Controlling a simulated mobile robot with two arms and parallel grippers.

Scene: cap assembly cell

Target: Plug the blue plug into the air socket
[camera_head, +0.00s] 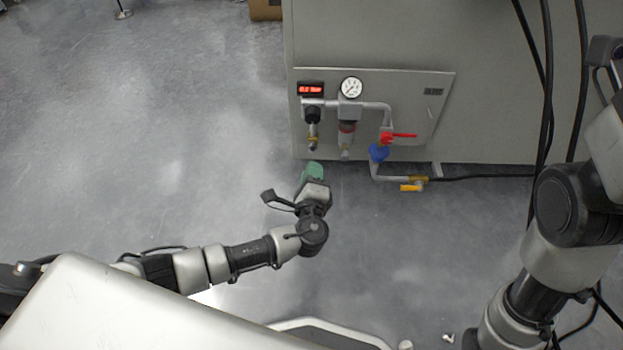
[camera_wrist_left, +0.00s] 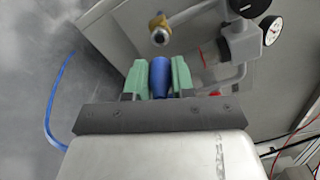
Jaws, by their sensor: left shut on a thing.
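My left gripper (camera_head: 313,168) is shut, with its green fingers just below the front of the grey cabinet. In the left wrist view, the green fingers (camera_wrist_left: 159,76) clasp the blue plug (camera_wrist_left: 159,75) between them. The plug points up in that view, toward the brass-and-steel air socket (camera_wrist_left: 159,31), with a visible gap between them. In the head view, the socket (camera_head: 313,143) hangs under the black fitting, just above my left gripper. The plug is hidden in the head view. My right arm shows at the right edge, but its gripper is outside the picture.
The grey cabinet (camera_head: 480,120) carries a pressure gauge (camera_head: 351,87), a red display (camera_head: 311,89), a red-handled valve (camera_head: 388,138) and a yellow valve (camera_head: 411,187). A blue hose (camera_wrist_left: 48,112) curves at the left. Black cables hang at right.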

